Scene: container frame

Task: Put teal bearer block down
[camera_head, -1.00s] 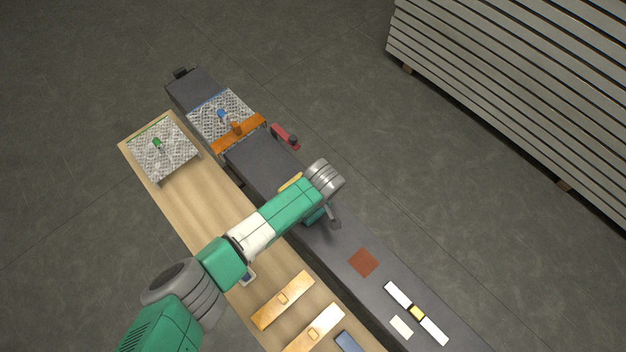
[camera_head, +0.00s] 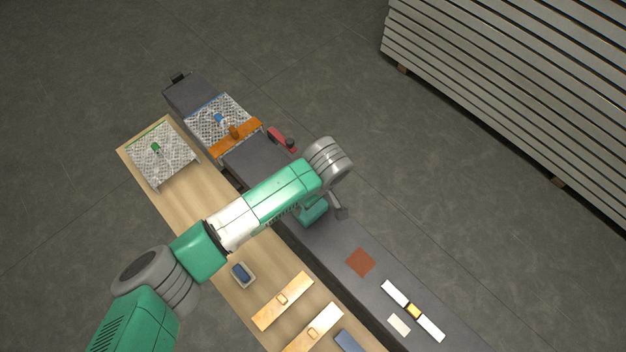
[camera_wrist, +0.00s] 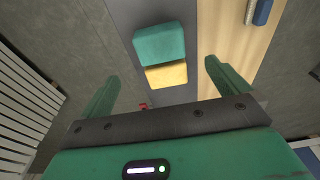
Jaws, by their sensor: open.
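In the wrist view the teal bearer block (camera_wrist: 158,42) lies on the dark bench beyond the fingertips, beside a yellow block (camera_wrist: 166,76). The two blocks look to be touching, or nearly so. My gripper (camera_wrist: 163,74) is open, with one green finger on each side of the view and nothing held between them. The blocks appear apart from the fingers. In the head view my arm hides both blocks, and only part of my gripper (camera_head: 318,211) shows below the wrist, over the dark bench.
The dark bench (camera_head: 330,240) carries a brown square (camera_head: 361,262) and a white bar with a yellow middle (camera_head: 413,311). A wooden bench (camera_head: 215,205) alongside holds tan blocks (camera_head: 283,301) and a blue piece (camera_head: 242,273). An orange bar (camera_head: 235,138) and red clamp (camera_head: 282,139) stand farther back.

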